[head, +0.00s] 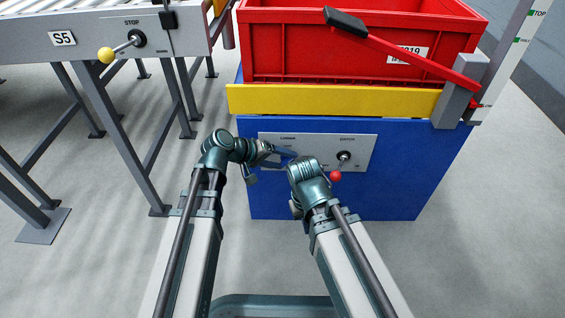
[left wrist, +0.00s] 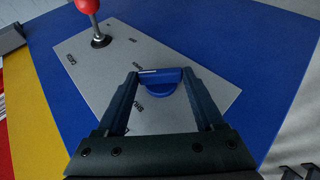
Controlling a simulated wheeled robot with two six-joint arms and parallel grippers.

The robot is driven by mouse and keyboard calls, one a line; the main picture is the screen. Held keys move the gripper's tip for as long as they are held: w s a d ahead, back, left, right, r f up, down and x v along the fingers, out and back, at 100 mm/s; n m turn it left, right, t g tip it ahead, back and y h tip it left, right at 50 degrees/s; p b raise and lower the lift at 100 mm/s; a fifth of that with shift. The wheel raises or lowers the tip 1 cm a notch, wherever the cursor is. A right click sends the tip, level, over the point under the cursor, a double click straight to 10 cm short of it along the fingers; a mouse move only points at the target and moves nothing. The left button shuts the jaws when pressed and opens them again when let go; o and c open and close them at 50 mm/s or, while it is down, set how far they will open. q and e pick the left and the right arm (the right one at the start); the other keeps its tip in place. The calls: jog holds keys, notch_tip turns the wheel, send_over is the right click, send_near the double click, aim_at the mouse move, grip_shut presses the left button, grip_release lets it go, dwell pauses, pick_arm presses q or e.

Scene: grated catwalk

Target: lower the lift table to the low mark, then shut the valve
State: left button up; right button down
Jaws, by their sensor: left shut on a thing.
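The lift table is a blue base (head: 400,185) with a yellow platform (head: 330,100), which bears a red crate (head: 300,45). A grey panel (head: 365,140) on its front reads LOWER at left. My left gripper (head: 272,152) is at that left part, shut on a blue handle (left wrist: 160,88), which sits between its fingers in the left wrist view. A red-knobbed switch (head: 336,176) is at the panel's right; it also shows in the left wrist view (left wrist: 88,6). My right gripper (head: 292,160) is close by, its fingers hidden behind its wrist. The low mark does not show.
A white scale post (head: 505,55) with green marks, one reading TOP, stands at right. A red lever (head: 410,55) with a black grip slants across the crate. A roller conveyor (head: 90,35) with a yellow-knobbed STOP lever (head: 107,55) stands at left. The floor in front is clear.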

dwell(0.4)
pick_arm(q)
jog(key=o, duration=1.4)
jog(key=shift+p+v, duration=4.15)
jog(key=shift+v, duration=2.7)
jog(key=shift+a+f, duration=0.1)
